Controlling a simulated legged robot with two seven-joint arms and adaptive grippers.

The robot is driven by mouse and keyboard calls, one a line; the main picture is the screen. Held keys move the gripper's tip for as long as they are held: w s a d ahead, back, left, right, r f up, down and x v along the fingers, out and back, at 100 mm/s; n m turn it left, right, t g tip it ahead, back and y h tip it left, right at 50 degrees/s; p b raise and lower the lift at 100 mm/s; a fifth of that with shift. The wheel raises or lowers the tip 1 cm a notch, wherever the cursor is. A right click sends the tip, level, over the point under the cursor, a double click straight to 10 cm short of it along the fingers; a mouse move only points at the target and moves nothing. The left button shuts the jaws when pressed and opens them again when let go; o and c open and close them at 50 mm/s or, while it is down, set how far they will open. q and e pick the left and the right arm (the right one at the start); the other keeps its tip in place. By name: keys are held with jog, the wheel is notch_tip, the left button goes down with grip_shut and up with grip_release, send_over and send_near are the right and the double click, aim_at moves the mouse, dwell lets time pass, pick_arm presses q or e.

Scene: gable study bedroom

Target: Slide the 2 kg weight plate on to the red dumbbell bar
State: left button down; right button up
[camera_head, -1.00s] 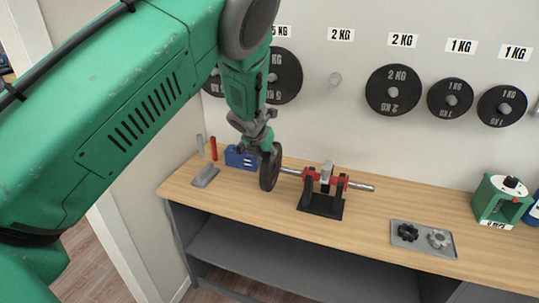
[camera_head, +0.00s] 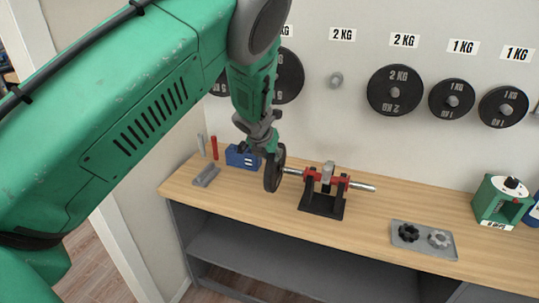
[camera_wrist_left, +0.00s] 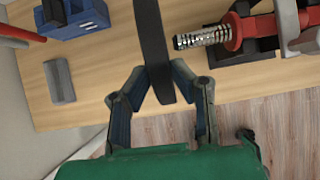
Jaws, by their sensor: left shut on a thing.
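The black 2 kg weight plate (camera_head: 274,170) is upright in my left gripper (camera_head: 270,147), at the left end of the red dumbbell bar (camera_head: 313,175). The bar lies across a black stand (camera_head: 322,204), red in the middle with silver ends. In the left wrist view the plate (camera_wrist_left: 153,40) is edge-on, pinched between the fingertips of my left gripper (camera_wrist_left: 160,82). The bar's threaded left end (camera_wrist_left: 203,38) is just right of the plate there. My right gripper is not in view.
Plates, including another 2 kg one (camera_head: 395,90), hang on the wall beside an empty peg (camera_head: 336,79). A grey tray (camera_head: 424,252) with two star collars lies front right. A green box (camera_head: 497,203) stands far right, a blue box (camera_head: 240,157) behind the gripper.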

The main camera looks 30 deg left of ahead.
pick_arm(q)
jog(key=d, duration=0.1)
jog(key=d+p, duration=0.1)
jog(key=d, duration=0.1)
jog(key=w+d, duration=0.1)
jog(key=shift+d+r+p, duration=0.15)
jog(key=shift+r+p, duration=0.1)
jog(key=shift+p, duration=0.05)
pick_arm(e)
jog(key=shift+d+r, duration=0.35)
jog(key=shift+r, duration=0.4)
pick_arm(q)
jog(key=shift+w+d, duration=0.1)
jog(key=shift+d, duration=0.15)
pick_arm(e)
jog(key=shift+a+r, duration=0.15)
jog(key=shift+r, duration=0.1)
pick_arm(q)
jog(key=shift+d, duration=0.1)
jog(key=shift+w+d+p, duration=0.15)
jog(key=shift+d+p, duration=0.45)
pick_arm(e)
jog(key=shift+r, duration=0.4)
pick_arm(q)
jog(key=shift+w+d+p, duration=0.2)
jog(key=shift+d+p, duration=0.45)
jog(key=shift+d, duration=0.3)
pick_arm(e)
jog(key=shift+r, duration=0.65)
